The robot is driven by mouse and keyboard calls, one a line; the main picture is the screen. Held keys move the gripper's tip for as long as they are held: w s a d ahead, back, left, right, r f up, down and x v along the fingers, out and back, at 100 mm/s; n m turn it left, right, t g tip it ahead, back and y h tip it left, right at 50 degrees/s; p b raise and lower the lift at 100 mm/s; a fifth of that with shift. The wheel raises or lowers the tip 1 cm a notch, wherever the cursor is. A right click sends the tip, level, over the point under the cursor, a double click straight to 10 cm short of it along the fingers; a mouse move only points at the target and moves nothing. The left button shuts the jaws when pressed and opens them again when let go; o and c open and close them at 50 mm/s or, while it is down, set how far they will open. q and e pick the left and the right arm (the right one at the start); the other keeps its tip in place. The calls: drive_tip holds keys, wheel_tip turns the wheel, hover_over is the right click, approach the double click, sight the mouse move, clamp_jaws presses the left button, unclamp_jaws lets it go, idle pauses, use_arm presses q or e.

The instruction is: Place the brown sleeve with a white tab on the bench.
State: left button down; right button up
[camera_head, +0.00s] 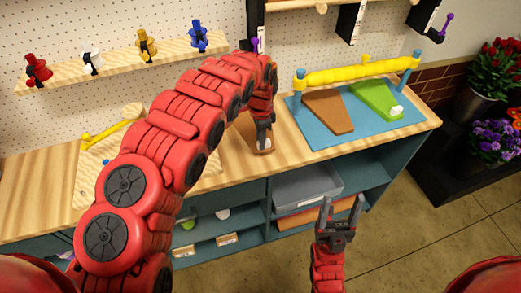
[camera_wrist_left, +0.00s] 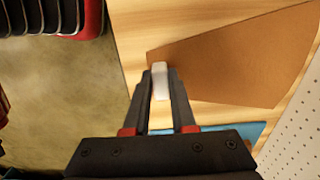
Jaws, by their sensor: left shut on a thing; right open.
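The brown sleeve (camera_wrist_left: 225,65) shows large in the left wrist view, lying flat over the wooden bench. Its white tab (camera_wrist_left: 161,88) is between the fingertips of my left gripper (camera_wrist_left: 160,76), which is shut on it. In the head view my left gripper (camera_head: 264,138) points down at the bench top (camera_head: 235,165), left of the blue mat. My arm hides most of the sleeve there. I cannot tell whether the sleeve touches the bench. My right gripper (camera_head: 342,205) is open and empty in front of the bench, below its top.
The blue mat (camera_head: 320,141) holds another brown sleeve (camera_head: 328,110) and a green sleeve (camera_head: 374,100) with a white tab, under a yellow roll (camera_head: 350,73). A grey tray (camera_head: 307,185) sits in the shelf below. Flower buckets stand at the right.

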use_arm(q)
drive_tip(key=shift+f+p, duration=0.4)
drive_tip(key=shift+p, duration=0.05)
drive_tip(key=shift+f+p, duration=0.6)
drive_tip(key=shift+f, duration=0.75)
drive_tip(key=shift+f, duration=0.2)
drive_tip(key=c, duration=0.7)
unclamp_jaws()
drive_tip(key=shift+c, duration=0.2)
drive_tip(key=shift+r, duration=0.1)
